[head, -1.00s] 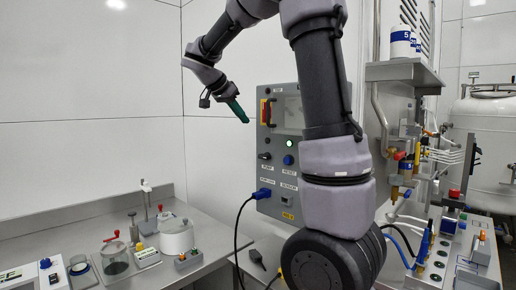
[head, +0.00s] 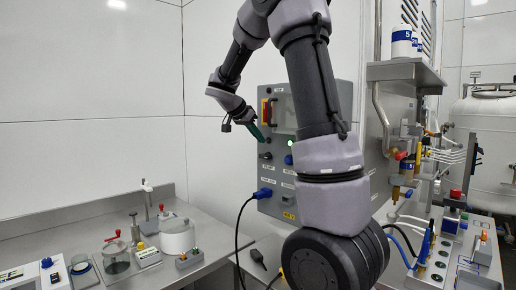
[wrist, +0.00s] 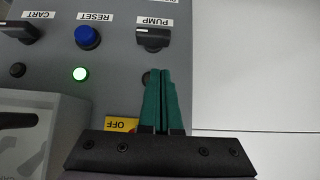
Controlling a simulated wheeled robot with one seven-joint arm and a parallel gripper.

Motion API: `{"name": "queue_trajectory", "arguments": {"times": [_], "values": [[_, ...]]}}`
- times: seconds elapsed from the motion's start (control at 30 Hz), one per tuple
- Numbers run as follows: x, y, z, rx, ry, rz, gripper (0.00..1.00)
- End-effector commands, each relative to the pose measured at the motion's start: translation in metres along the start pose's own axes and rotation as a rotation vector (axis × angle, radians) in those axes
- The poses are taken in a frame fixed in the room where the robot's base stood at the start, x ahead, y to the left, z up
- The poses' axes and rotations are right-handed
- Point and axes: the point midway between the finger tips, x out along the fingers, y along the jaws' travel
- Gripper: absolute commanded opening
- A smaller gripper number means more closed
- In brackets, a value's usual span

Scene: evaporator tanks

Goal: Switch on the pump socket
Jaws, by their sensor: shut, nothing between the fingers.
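The grey control panel (head: 312,207) stands on the bench behind my arm. The black PUMP knob (wrist: 153,38) sits beside its label in the wrist view, just beyond my fingertips; the knob also shows in the head view (head: 265,156). A small dark round lamp (wrist: 146,77) by the knob is partly hidden behind my fingers. My gripper (wrist: 161,72) is shut and empty, its green fingers close in front of the panel; I cannot tell whether they touch it. In the head view my gripper (head: 261,139) is at the panel's left side, above the knob.
A blue RESET button (wrist: 87,36), a lit green lamp (wrist: 80,73) and a CART knob (wrist: 18,31) are beside the PUMP knob. A blue plug (head: 263,193) with a black cable is lower on the panel. Free space lies left of the panel.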

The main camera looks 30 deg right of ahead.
Motion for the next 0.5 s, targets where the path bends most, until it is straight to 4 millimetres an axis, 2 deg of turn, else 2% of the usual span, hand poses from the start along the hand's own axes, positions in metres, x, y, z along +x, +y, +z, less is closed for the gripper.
{"name": "queue_trajectory", "arguments": {"times": [0.03,0.2,0.5], "values": [[0.006,0.000,0.009,-0.007,-0.001,0.002,0.00],[0.019,0.000,0.023,-0.005,-0.001,0.001,0.00],[0.024,-0.001,0.028,-0.002,0.000,-0.002,0.00]]}}
